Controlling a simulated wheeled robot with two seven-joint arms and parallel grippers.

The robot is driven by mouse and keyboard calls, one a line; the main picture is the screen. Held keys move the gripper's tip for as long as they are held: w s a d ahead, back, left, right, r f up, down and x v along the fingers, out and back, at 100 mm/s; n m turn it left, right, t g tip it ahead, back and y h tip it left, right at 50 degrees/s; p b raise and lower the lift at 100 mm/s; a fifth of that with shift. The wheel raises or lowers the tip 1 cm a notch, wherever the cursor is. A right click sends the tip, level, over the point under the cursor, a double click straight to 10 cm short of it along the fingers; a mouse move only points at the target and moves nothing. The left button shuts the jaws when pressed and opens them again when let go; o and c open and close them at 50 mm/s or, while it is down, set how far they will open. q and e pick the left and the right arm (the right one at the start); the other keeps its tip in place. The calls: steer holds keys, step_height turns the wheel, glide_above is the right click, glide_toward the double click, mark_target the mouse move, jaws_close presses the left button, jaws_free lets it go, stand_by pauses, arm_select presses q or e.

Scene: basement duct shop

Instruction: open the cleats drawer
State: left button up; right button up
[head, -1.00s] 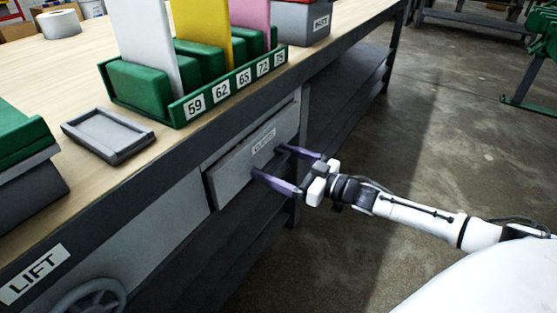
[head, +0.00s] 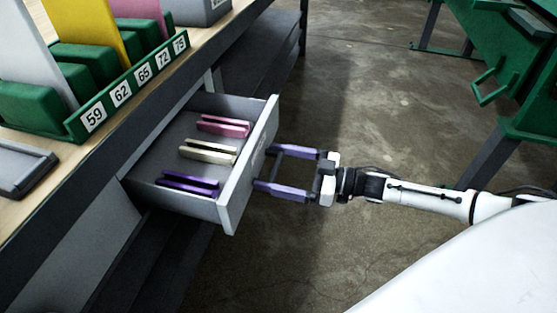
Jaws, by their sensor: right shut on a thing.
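The cleats drawer (head: 247,185) is a grey drawer under the workbench top. It is pulled well out, and its inside shows. A pink cleat (head: 223,125), a cream cleat (head: 208,151) and a purple cleat (head: 188,184) lie in it, apart from one another. My right gripper (head: 265,168) is at the outer face of the drawer front, its two purple fingers set wide and shut on the drawer handle. The handle is mostly hidden by the fingers. My left gripper is out of view.
On the workbench (head: 62,178) stands a green numbered rack (head: 125,88) with white, yellow and pink cards. A grey tray (head: 20,166) lies at the left edge. A green machine frame (head: 490,60) stands at the upper right. The concrete floor between is clear.

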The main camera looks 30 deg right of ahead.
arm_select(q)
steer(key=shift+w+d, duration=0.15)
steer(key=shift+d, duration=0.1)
arm_select(e)
steer(key=shift+s+d, duration=0.35)
steer(key=shift+s, duration=0.05)
steer(key=o, duration=1.3)
arm_select(q)
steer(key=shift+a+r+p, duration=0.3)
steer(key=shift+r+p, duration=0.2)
steer(key=shift+p, duration=0.4)
arm_select(e)
steer(key=v, duration=1)
steer(key=shift+d, duration=0.15)
steer(key=shift+s, duration=0.1)
